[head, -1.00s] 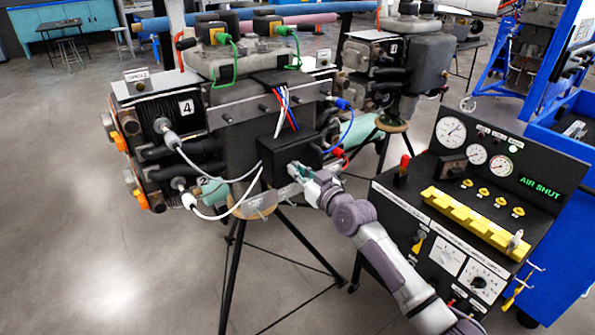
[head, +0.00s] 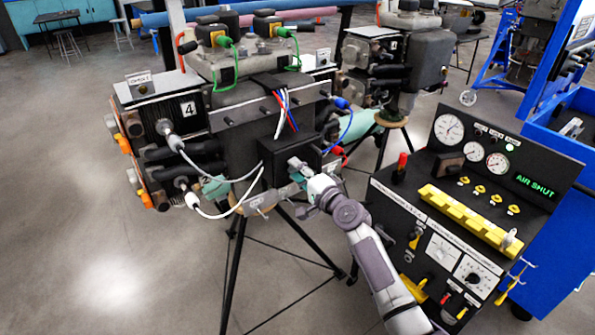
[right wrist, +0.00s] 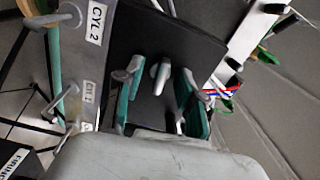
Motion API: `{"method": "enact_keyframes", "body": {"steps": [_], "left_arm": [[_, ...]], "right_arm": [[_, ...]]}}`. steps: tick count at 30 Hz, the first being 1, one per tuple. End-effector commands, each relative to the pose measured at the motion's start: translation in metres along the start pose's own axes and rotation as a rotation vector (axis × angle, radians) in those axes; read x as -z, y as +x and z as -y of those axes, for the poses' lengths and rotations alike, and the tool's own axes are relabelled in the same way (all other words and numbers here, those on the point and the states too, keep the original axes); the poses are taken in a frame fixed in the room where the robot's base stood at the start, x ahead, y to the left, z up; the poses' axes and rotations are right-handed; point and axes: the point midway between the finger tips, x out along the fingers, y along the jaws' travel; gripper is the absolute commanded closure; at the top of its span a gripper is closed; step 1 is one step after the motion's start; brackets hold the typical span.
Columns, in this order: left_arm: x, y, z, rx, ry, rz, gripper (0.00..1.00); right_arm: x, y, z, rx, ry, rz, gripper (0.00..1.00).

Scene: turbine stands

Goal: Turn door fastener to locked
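The door fastener (right wrist: 160,76) is a small grey handle on a flat black door (right wrist: 147,38), seen in the right wrist view. My right gripper (right wrist: 158,88) is open, with its teal-padded fingers on either side of the fastener. A gap shows between the handle and each finger, so it does not look gripped. In the head view my right gripper (head: 298,170) is at the front of the black box (head: 285,150) on the engine stand, and the fastener is hard to make out there. My left gripper is not in view.
Levers with a CYL 2 label (right wrist: 96,22) sit beside the door. White cables (head: 222,182) loop left of the box; blue and red connectors are on its right. A control panel (head: 450,215) with gauges stands close to the right of my arm.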

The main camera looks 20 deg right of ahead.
Motion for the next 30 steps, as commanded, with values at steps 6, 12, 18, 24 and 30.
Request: {"method": "enact_keyframes", "body": {"steps": [6,12,18,24,30], "left_arm": [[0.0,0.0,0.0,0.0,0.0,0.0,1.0],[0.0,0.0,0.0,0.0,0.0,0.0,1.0],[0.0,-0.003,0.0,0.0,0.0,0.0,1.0],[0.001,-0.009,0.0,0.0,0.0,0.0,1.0],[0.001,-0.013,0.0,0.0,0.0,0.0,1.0]], "right_arm": [[0.0,0.0,0.0,0.0,-0.002,0.0,0.52],[0.0,0.0,0.0,0.0,-0.003,0.0,0.52],[0.001,-0.005,0.001,0.0,-0.003,-0.001,0.52],[0.0,-0.021,0.001,-0.001,-0.002,0.0,0.52],[0.001,-0.037,0.001,-0.001,-0.002,-0.001,0.52]]}}
